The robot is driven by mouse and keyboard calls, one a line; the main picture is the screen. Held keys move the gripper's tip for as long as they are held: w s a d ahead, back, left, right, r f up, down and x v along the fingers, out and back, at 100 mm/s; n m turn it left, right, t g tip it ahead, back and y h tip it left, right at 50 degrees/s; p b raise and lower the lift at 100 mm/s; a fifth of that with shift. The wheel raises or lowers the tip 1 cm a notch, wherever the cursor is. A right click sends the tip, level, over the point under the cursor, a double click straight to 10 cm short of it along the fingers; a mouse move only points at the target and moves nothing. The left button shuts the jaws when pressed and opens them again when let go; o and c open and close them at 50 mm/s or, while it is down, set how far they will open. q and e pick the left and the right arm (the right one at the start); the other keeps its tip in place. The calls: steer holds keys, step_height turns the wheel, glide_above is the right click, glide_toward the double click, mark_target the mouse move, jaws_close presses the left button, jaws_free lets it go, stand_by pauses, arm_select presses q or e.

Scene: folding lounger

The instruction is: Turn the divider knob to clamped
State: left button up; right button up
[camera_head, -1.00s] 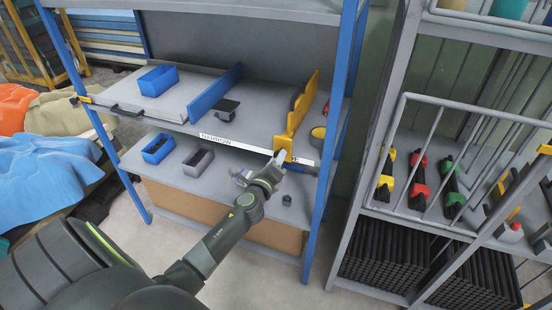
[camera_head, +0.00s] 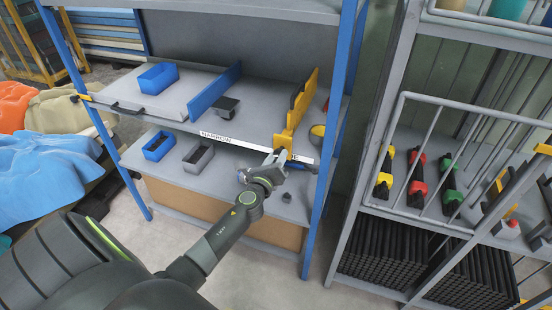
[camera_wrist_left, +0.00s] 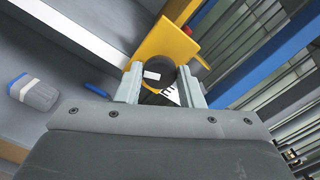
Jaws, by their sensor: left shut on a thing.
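The yellow divider (camera_head: 303,97) stands upright on the upper shelf at its right. It also shows in the left wrist view (camera_wrist_left: 165,42). A dark round knob (camera_wrist_left: 159,76) with a pale mark on its face is at the divider's front end. My left gripper (camera_head: 278,156) is at the shelf's front edge. In the left wrist view its two fingers (camera_wrist_left: 163,84) stand on either side of the knob and are shut on it. In the head view the hand hides the knob. My right gripper is not in view.
Below are a blue bin (camera_head: 159,146) and a grey bin (camera_head: 198,156). A blue post (camera_head: 328,150) stands close right.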

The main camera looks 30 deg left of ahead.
arm_select(q)
steer(key=shift+f, duration=0.1)
steer(key=o, duration=1)
steer(key=b+v, duration=0.1)
steer(key=v, duration=1.6)
steer(key=shift+s, duration=0.25)
